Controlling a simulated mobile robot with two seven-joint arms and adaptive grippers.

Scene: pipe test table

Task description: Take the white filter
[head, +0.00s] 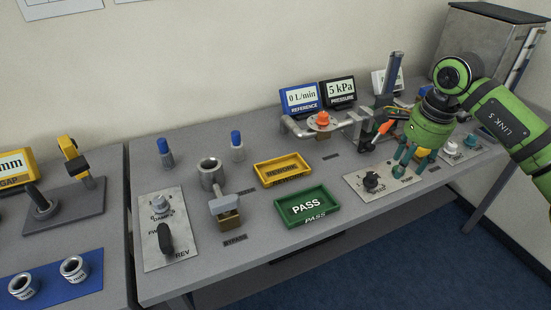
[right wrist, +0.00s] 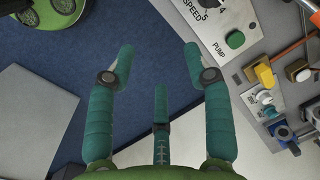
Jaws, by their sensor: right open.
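Small white pieces that may include the white filter stand at the right end of the table in the head view (head: 452,146). In the right wrist view a white piece (right wrist: 265,97) shows beside a yellow block (right wrist: 265,75) at the right edge. I cannot tell for certain which piece is the filter. My right gripper (head: 411,163) has teal fingers and is open and empty. It hangs left of the white pieces, over the speed and pump panel's right part. In the right wrist view its fingers (right wrist: 158,62) are spread above the floor and table edge. My left gripper is not in view.
The panel (head: 356,184) has a dark knob; a green pump button (right wrist: 235,40) shows in the right wrist view. Left of it lie the green PASS tray (head: 325,217) and yellow REWORK tray (head: 262,168). Pipework with an orange fitting (head: 322,120) and displays stand behind.

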